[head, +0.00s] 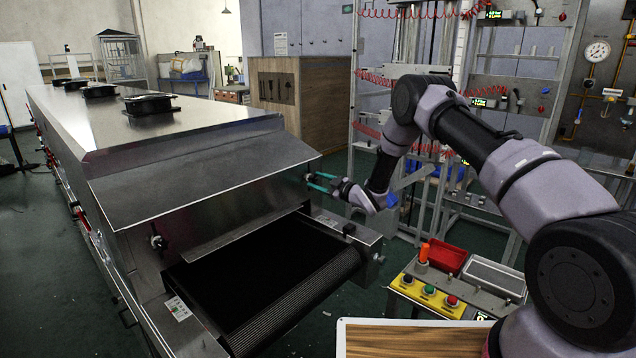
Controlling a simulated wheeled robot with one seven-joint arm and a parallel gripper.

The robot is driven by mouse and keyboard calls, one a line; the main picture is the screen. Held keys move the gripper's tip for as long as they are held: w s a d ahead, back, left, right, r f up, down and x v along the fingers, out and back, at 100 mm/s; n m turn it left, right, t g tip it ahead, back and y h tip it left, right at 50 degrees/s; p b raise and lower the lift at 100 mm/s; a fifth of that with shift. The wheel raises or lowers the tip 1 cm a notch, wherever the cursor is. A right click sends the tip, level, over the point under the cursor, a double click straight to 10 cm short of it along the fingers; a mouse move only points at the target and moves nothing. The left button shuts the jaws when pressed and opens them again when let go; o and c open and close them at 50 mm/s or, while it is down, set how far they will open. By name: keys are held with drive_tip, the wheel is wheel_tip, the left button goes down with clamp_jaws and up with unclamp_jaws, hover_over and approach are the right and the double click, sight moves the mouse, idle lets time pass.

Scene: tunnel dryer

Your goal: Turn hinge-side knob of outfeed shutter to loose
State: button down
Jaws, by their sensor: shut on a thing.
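The tunnel dryer (150,130) is a long metal box with its outfeed end facing me. A sloped metal plate (205,178), which looks like the outfeed shutter, hangs over the dark belt (270,270). My gripper (311,180) has teal fingers and reaches in from the right. It is shut on a small knob at the right end of the outfeed face. The fingers hide most of that knob, so its turn position cannot be read. Another dark knob (157,241) sits at the left end of the face. I cannot tell from the picture which side has the hinge.
A button box (428,295) with coloured buttons and a red bin (445,258) stand at the lower right. A wooden-topped surface (410,340) lies at the bottom. A rack (480,100) with hoses and gauges stands behind my arm. Green floor shows right of the belt.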

drive_tip(key=n, duration=0.3)
drive_tip(key=shift+n, duration=0.4)
drive_tip(key=n, duration=0.7)
drive_tip(key=shift+f, duration=0.1)
drive_tip(key=shift+d+n, duration=0.1)
drive_tip(key=shift+n, duration=1.9)
drive_tip(key=shift+c, duration=1.4)
unclamp_jaws()
